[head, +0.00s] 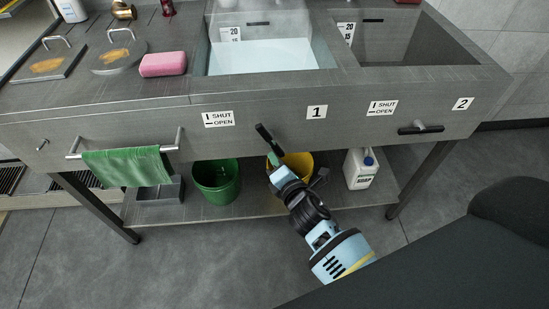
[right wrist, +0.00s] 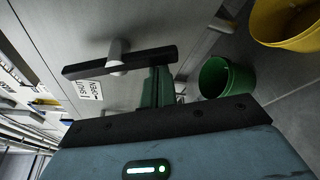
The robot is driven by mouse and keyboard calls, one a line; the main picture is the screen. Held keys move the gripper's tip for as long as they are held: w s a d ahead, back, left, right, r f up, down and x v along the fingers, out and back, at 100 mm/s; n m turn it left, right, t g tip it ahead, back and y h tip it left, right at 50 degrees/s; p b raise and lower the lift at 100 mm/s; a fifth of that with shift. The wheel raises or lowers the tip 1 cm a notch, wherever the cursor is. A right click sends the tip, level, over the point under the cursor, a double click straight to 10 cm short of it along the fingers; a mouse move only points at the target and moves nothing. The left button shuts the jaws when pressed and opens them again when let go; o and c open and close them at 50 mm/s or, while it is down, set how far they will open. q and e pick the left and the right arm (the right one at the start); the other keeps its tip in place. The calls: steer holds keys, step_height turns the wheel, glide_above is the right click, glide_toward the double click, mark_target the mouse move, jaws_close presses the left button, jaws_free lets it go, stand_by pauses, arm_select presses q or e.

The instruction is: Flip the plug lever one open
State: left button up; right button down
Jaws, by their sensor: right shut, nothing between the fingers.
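Plug lever one (head: 265,134) is a black bar on the front panel, left of the "1" label (head: 316,112). In the head view it is tilted, its upper end leaning left. The right wrist view shows the lever (right wrist: 90,68) on a pale round hub. My right gripper (head: 274,163) is shut and empty just below the lever. In the right wrist view its fingers (right wrist: 157,84) are close to one end of the bar; I cannot tell if they touch. My left gripper is not in view.
A SHUT/OPEN label (head: 219,118) marks upright as shut and level as open. Lever two (head: 421,130) lies level. The left basin (head: 262,56) holds whitish water. A green bucket (head: 216,185), a yellow bucket (head: 299,163) and a soap jug (head: 360,170) stand on the lower shelf.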

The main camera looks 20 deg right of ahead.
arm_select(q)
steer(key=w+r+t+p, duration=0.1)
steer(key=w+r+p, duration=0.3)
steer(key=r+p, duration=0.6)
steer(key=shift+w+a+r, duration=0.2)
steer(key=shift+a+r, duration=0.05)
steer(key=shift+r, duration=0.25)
arm_select(e)
steer(key=shift+s+d+r+n+g+h, duration=0.15)
steer(key=shift+d+r+n+g+h, duration=0.35)
steer(key=shift+n, duration=0.5)
steer(key=shift+s+d+r+n+g+h, duration=0.15)
steer(key=shift+d+r+n+h, duration=0.15)
steer(key=shift+d+r+n, duration=0.55)
steer(key=shift+s+d+r+n+g+h, duration=0.1)
steer(key=shift+d+r+n+g+h, duration=0.3)
steer(key=shift+n, duration=0.75)
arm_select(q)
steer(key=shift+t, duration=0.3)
arm_select(e)
steer(key=shift+d, duration=0.1)
steer(key=shift+f, duration=0.1)
